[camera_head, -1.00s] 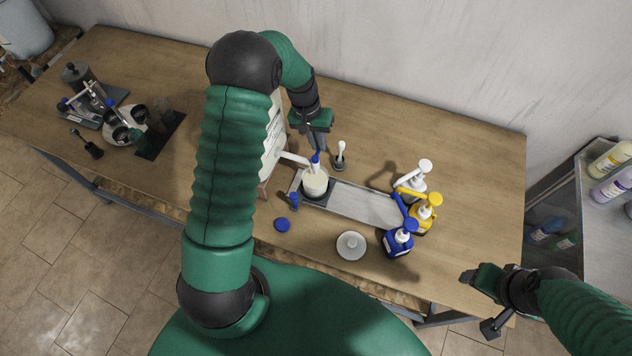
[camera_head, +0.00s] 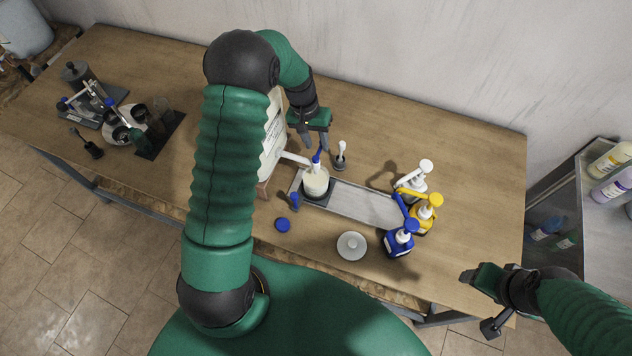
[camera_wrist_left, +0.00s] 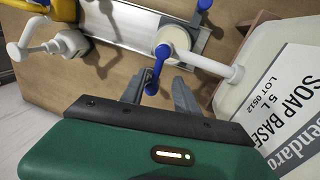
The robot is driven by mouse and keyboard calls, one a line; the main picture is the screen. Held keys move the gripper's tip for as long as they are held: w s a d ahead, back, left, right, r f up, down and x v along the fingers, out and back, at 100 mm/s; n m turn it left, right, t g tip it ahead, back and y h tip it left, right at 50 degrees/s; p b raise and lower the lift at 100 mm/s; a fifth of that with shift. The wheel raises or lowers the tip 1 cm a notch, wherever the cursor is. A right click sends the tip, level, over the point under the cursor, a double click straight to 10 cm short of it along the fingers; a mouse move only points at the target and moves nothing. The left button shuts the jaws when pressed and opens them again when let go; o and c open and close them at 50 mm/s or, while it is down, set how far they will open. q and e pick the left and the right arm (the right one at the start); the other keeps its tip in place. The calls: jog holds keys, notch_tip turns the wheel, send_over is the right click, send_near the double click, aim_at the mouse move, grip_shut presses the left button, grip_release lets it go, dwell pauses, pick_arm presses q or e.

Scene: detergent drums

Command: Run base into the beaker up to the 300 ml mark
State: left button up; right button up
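The white soap base drum (camera_head: 273,150) stands behind my left forearm, partly hidden; its label shows in the left wrist view (camera_wrist_left: 290,115). Its white spout (camera_head: 293,158) carries a blue tap lever (camera_head: 316,161), also in the wrist view (camera_wrist_left: 158,66). The beaker (camera_head: 316,184) stands under the spout with cream-coloured contents; I cannot read its marks. My left gripper (camera_head: 314,146) is open just behind the lever. In the wrist view its two fingers (camera_wrist_left: 160,92) stand apart either side of the lever's end. My right gripper (camera_head: 470,278) hangs off the table's front right; its opening is unclear.
The beaker is on a dark pad on a grey tray (camera_head: 365,204). White, yellow and blue pump bottles (camera_head: 398,240) stand at its right end. A blue cap (camera_head: 283,225), a white lid (camera_head: 351,246) and a white-topped tool (camera_head: 341,155) are nearby. The back right tabletop is clear.

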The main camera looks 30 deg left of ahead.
pick_arm(q)
jog(key=o, duration=0.4)
jog(key=r+p, duration=0.1)
jog(key=r, duration=0.1)
jog(key=a+r+p, duration=0.1)
jog(key=r+p, duration=0.1)
jog(key=shift+s+r, duration=0.15)
jog(key=shift+s, duration=0.05)
dwell(0.4)
